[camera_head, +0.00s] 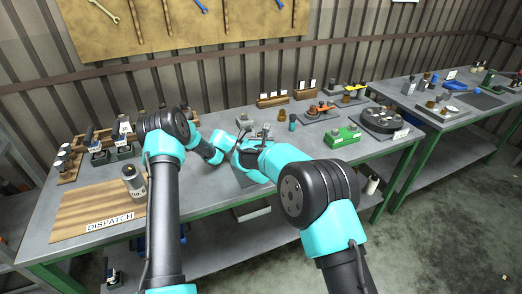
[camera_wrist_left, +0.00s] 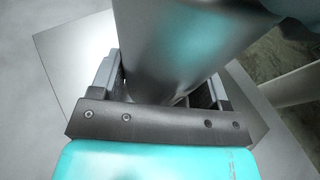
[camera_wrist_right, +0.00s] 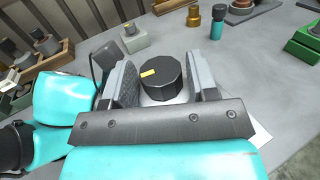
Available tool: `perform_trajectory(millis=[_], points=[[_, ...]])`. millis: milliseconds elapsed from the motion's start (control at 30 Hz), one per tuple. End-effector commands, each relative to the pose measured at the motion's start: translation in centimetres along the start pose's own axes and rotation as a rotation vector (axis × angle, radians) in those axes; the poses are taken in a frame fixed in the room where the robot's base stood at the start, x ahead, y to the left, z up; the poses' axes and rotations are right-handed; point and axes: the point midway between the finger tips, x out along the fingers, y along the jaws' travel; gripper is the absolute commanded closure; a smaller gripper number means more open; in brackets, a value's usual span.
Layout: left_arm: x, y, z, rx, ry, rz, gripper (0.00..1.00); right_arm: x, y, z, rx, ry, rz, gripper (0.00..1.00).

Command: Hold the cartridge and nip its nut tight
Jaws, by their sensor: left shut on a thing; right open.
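The cartridge (camera_wrist_left: 175,45) is a smooth grey metal cylinder that fills the upper middle of the left wrist view. My left gripper (camera_wrist_left: 165,88) is shut on it, one finger on each side. In the right wrist view a black faceted nut (camera_wrist_right: 161,78) with a yellow mark sits between the fingers of my right gripper (camera_wrist_right: 160,84). That gripper is open, its fingers on either side of the nut with a narrow gap showing. In the head view both grippers meet at the bench middle, where my right arm hides most of the cartridge and nut.
A wooden dispatch board (camera_head: 75,212) with a grey canister (camera_head: 133,182) lies at the left of the bench. A green block (camera_head: 342,136) and a dark round fixture (camera_head: 382,119) stand at the right. My left arm is close beside the right gripper.

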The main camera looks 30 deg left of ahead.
Motion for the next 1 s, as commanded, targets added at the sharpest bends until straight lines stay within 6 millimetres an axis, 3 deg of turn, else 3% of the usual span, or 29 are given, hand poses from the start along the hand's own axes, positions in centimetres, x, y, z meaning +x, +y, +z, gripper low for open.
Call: perform_trajectory(millis=[700,1000], points=[[0.0,0.0,0.0,0.000,0.000,0.000,0.70,-9.3,0.0,0.0,-0.001,0.000,0.001,0.47],[0.0,0.0,0.0,0.000,0.000,0.000,0.70,-11.0,0.0,0.0,0.000,-0.001,0.001,0.47]])
